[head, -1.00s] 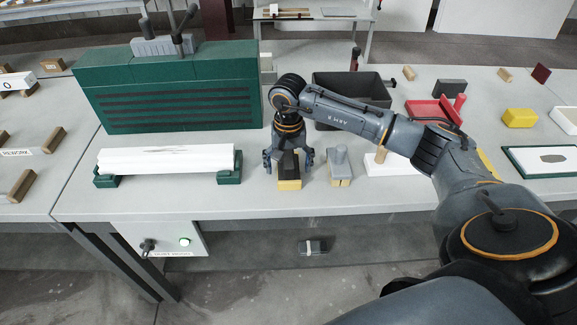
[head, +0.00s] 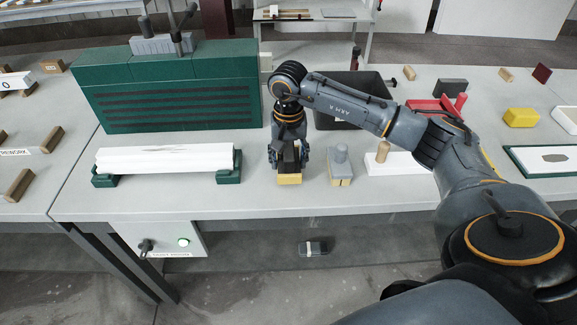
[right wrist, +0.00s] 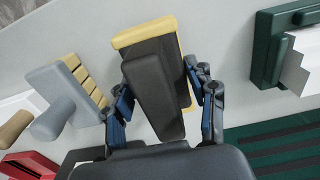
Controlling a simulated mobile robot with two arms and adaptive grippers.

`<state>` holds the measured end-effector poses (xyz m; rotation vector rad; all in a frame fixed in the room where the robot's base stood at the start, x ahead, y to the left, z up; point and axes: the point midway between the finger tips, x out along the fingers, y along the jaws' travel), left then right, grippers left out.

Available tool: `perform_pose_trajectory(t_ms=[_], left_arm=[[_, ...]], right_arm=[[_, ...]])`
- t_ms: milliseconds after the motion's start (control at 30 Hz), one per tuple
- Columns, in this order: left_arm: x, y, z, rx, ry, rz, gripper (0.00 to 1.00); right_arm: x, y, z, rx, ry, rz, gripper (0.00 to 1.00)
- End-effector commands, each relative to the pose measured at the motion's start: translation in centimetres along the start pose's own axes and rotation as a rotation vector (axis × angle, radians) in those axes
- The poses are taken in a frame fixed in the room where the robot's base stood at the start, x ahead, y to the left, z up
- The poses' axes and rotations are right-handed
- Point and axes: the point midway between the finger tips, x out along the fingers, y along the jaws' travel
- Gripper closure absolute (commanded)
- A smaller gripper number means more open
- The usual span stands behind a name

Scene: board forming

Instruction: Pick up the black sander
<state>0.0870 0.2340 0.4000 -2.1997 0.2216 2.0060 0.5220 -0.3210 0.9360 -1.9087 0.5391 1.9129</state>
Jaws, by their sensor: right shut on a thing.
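The black sander (head: 289,177) has a dark body on a yellow base. In the head view it is at the front middle of the table, under my right gripper (head: 289,160). My right gripper points down and is shut on the sander's dark body. In the right wrist view the sander (right wrist: 155,75) lies between the two blue-padded fingers (right wrist: 163,100), with its yellow end showing past them. The sander's upper part is hidden by the gripper in the head view. I cannot tell whether its base is off the table. My left gripper is not in view.
A grey block tool with a knob (head: 340,165) stands close to the right; it also shows in the wrist view (right wrist: 62,90). A white board on green supports (head: 165,158) is to the left. A green machine (head: 170,90) and dark bin (head: 335,120) stand behind.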

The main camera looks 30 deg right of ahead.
Motion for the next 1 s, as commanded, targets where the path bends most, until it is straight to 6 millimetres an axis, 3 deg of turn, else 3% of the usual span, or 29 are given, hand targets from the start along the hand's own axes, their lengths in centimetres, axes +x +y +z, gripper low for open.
perform_pose_trajectory(t_ms=[33, 300, 600, 800, 1000], left_arm=[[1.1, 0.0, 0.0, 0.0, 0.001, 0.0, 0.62], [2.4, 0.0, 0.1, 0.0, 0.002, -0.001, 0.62], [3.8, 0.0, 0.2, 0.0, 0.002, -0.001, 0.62], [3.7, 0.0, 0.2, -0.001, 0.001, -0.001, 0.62], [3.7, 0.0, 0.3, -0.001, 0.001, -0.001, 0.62]], right_arm=[[-0.8, -0.1, -0.2, -0.001, 0.009, -0.004, 0.83], [-7.1, -0.4, 5.5, -0.006, 0.009, -0.004, 0.83], [-9.8, -0.7, 12.0, -0.004, 0.005, -0.003, 0.83], [-10.7, -0.8, 13.7, -0.001, 0.003, -0.002, 0.83], [-10.8, -0.8, 14.0, 0.001, 0.002, -0.001, 0.83]])
